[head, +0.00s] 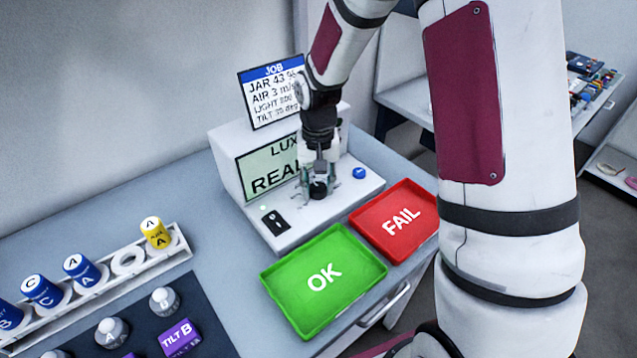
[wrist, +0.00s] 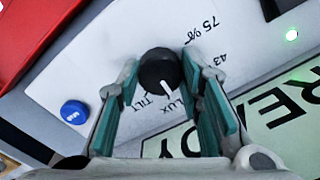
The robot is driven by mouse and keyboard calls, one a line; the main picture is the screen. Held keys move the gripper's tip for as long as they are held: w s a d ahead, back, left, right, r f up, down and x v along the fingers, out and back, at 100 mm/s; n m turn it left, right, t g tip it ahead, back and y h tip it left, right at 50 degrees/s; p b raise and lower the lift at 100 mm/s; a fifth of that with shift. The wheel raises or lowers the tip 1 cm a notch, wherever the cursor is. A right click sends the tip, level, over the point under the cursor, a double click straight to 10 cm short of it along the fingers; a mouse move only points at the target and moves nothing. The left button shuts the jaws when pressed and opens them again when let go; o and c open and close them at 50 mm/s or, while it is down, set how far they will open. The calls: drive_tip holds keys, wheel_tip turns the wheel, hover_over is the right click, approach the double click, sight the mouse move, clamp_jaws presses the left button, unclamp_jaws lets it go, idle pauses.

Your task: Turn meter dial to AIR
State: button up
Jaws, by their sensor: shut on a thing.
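The meter (head: 290,210) is a white box with a green screen (head: 268,166) reading LUX and, partly hidden, READY. Its black round dial (head: 318,190) sits on the front ledge and also shows in the wrist view (wrist: 159,68). My gripper (head: 319,182) points down over the dial, its green-padded fingers (wrist: 160,88) on either side, shut on it. The dial's white pointer line is aimed towards the LUX mark (wrist: 176,108); the TILT mark lies beside it. The AIR mark is hidden or out of view.
A blue button (head: 359,172) and a black switch (head: 276,221) flank the dial. The green OK tray (head: 350,250) and red FAIL tray (head: 372,222) stand in front. A job card (head: 272,98) stands on top. A rack (head: 110,285) of sensor jars is at left.

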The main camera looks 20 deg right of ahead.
sight(318, 187)
drive_tip(key=shift+n+p, duration=0.4)
drive_tip(key=shift+n, duration=1.7)
drive_tip(key=o, duration=1.2)
drive_tip(key=shift+c, duration=0.2)
wheel_tip(318, 187, up, 12)
